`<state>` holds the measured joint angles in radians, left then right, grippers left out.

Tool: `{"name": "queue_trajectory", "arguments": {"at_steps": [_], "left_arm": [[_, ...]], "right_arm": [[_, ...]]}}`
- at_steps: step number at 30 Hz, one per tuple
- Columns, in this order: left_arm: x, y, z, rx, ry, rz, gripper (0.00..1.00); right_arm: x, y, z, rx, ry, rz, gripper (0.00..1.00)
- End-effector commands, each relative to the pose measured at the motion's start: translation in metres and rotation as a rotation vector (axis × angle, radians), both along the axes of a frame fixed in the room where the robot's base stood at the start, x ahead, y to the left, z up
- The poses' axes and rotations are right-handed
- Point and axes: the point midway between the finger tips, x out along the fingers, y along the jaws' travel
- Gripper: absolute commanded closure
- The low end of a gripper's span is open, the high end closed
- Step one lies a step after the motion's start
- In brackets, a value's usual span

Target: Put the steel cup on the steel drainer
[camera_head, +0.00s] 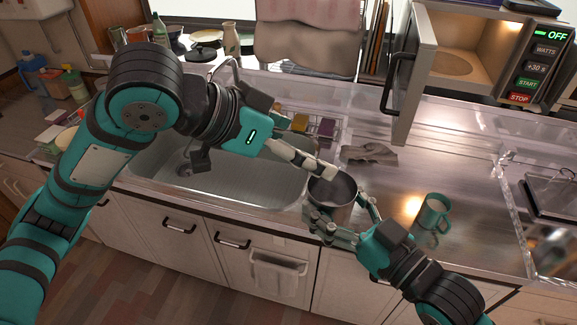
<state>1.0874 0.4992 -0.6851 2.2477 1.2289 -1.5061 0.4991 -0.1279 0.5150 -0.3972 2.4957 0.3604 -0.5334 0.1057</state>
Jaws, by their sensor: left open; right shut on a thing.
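A grey steel cup (333,192), open side up, is over the counter's front edge, right of the sink. My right gripper (338,212) is shut on it from the front right, one finger on each side of its wall. My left gripper (308,160) is open above and behind the cup, with a pale finger close to its rim; I cannot tell if they touch. The shiny steel counter (395,180) spreads right of the sink. A wire rack (325,128) with yellow and dark red items stands behind the sink, partly hidden by my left gripper. I cannot tell which surface is the drainer.
The sink (255,185) is at the left, partly covered by my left arm. A teal mug (434,213) and a grey cloth (369,153) are on the counter. An open microwave door (410,75) juts out above it. A transparent edge (512,205) bounds the right side.

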Motion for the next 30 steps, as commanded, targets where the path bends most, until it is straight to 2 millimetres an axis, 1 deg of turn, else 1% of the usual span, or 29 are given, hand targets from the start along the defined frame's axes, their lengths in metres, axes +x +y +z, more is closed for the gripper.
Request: {"name": "queue_trajectory", "arguments": {"at_steps": [1, 3, 6, 9, 14, 24, 30], "left_arm": [[-0.016, 0.003, 0.004, 0.042, -0.026, -0.028, 0.0], [-0.033, 0.006, 0.005, 0.09, -0.045, -0.058, 0.0], [-0.047, 0.01, 0.004, 0.131, -0.059, -0.078, 0.0], [-0.05, 0.009, 0.0, 0.147, -0.062, -0.086, 0.0], [-0.043, -0.004, -0.015, 0.146, -0.059, -0.089, 0.0], [-0.021, -0.043, -0.06, 0.145, -0.059, -0.087, 0.0], [-0.012, -0.057, -0.076, 0.144, -0.061, -0.087, 0.0]], "right_arm": [[0.0, 0.0, 0.0, 0.001, -0.002, 0.0, 0.65], [0.0, 0.0, 0.0, 0.001, -0.001, 0.0, 0.65], [0.0, 0.0, 0.0, 0.001, -0.001, 0.0, 0.65], [0.0, 0.0, 0.0, 0.001, -0.002, 0.0, 0.65], [0.0, 0.0, 0.0, 0.001, -0.001, 0.0, 0.65], [0.0, 0.0, 0.001, 0.001, -0.001, 0.0, 0.65], [0.0, 0.0, 0.001, 0.001, -0.002, 0.0, 0.65]]}}
